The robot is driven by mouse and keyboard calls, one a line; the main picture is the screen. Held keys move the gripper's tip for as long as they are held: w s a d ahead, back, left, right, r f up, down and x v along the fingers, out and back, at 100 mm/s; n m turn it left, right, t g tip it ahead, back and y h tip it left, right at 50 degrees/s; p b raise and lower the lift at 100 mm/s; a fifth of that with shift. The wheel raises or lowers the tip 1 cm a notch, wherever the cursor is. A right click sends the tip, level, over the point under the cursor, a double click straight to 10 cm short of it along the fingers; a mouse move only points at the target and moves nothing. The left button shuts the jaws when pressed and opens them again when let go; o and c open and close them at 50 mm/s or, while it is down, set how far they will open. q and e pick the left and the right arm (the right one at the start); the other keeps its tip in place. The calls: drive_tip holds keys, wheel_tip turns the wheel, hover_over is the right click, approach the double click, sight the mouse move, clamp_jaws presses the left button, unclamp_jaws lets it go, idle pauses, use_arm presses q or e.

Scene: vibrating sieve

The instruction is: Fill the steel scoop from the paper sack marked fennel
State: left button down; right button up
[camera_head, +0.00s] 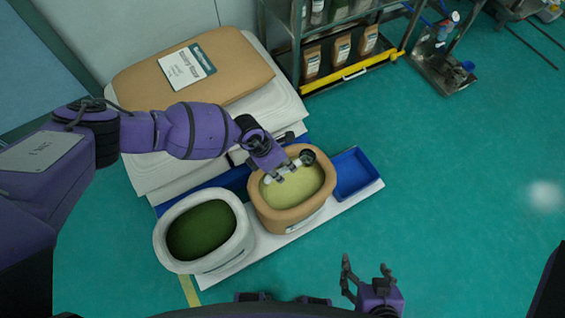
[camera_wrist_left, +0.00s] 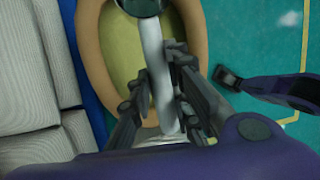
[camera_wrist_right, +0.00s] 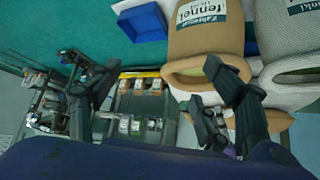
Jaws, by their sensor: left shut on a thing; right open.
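The brown paper sack (camera_head: 256,208) stands open on a white board, with pale yellow-green grains inside. Its label reads fennel in the right wrist view (camera_wrist_right: 204,42). My left gripper (camera_head: 284,174) is above the sack's opening and shut on the pale handle of the steel scoop (camera_head: 307,157). The scoop's dark bowl is over the far right side of the sack's mouth; it looks dark inside, and I cannot tell its contents. The handle runs between the fingers in the left wrist view (camera_wrist_left: 157,70). My right gripper (camera_head: 365,272) is open and empty, low in front of the sacks.
A white sack (camera_head: 240,245) with dark green contents stands left of the brown one. A blue tray (camera_head: 355,174) lies to its right. Stacked full sacks (camera_head: 240,70) are behind. A shelf (camera_head: 345,75) with packets stands at the back. The green floor at right is clear.

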use_arm(q)
drive_tip(key=shift+g+y, duration=0.5)
drive_tip(key=shift+y, duration=0.1)
drive_tip(key=a+b+x, duration=0.1)
drive_tip(key=b+x, duration=0.1)
drive_tip(key=x, duration=0.2)
drive_tip(key=b+x, duration=0.3)
drive_tip(key=x, duration=0.1)
drive_tip(key=a+b+x, duration=0.1)
drive_tip(key=b+x, duration=0.2)
drive_tip(key=x, duration=0.1)
drive_tip(key=shift+w+a+f, duration=0.3)
drive_tip(key=shift+w+f, duration=0.1)
drive_tip(key=shift+f, duration=0.1)
drive_tip(key=shift+f+b, duration=0.4)
use_arm(e)
wheel_tip(320, 180, down, 9)
drive_tip(key=s, duration=0.2)
drive_tip(key=shift+s+a+r+g, duration=0.15)
drive_tip(key=shift+a+g, duration=0.2)
drive_tip(key=shift+g, duration=0.05)
use_arm(q)
drive_tip(key=shift+f+b, duration=0.3)
drive_tip(key=shift+f, duration=0.2)
use_arm(e)
drive_tip(key=shift+s+f, duration=0.15)
drive_tip(key=shift+f, duration=0.2)
use_arm(q)
drive_tip(key=shift+w+d, duration=0.15)
